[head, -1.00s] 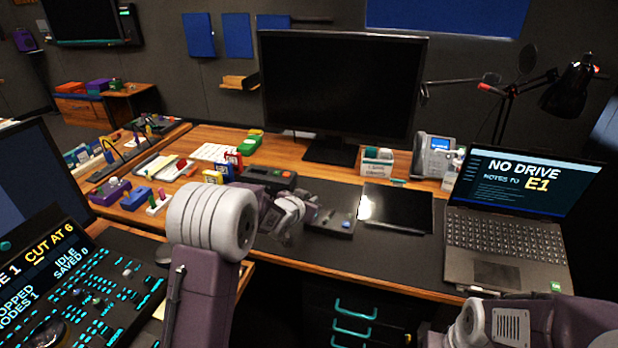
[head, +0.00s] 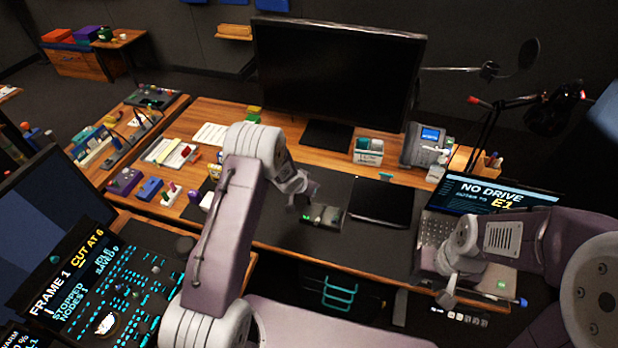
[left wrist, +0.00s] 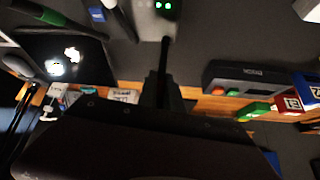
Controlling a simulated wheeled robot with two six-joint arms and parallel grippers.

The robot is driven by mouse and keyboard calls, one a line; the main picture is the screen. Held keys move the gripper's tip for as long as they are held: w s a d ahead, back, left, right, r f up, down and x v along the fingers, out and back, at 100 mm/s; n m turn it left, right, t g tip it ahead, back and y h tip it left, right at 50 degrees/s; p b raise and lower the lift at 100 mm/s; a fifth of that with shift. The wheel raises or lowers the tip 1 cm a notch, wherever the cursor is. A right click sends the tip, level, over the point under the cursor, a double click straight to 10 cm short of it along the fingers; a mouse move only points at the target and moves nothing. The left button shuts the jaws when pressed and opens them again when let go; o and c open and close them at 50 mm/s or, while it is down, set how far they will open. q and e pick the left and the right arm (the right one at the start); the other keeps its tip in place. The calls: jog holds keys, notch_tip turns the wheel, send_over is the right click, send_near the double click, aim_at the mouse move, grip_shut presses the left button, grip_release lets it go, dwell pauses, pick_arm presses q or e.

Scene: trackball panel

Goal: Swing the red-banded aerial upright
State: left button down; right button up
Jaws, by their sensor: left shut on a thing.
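A small dark grey device (head: 328,217) lies on the black desk mat in front of the monitor. Its lights glow green, and they show at the top of the left wrist view (left wrist: 165,6). My left gripper (left wrist: 164,62) reaches over the device and is shut on a thin dark rod, likely the aerial. No red band can be made out, and the rod's tilt is unclear. In the head view my left wrist partly covers the device. My right gripper (head: 446,292) hangs over the laptop's front edge, away from the device; its jaws are too small to read.
A black tablet (head: 382,202) lies right of the device, with the laptop (head: 485,205) beyond it. The monitor (head: 338,75) stands behind. A black radio-like box (left wrist: 245,80) and coloured blocks show in the left wrist view. A control console (head: 110,270) is at left.

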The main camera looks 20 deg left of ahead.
dwell(0.4)
pick_arm(q)
jog(key=c, duration=1.5)
grip_release()
jog(key=v, duration=0.9)
jog(key=shift+p, duration=0.35)
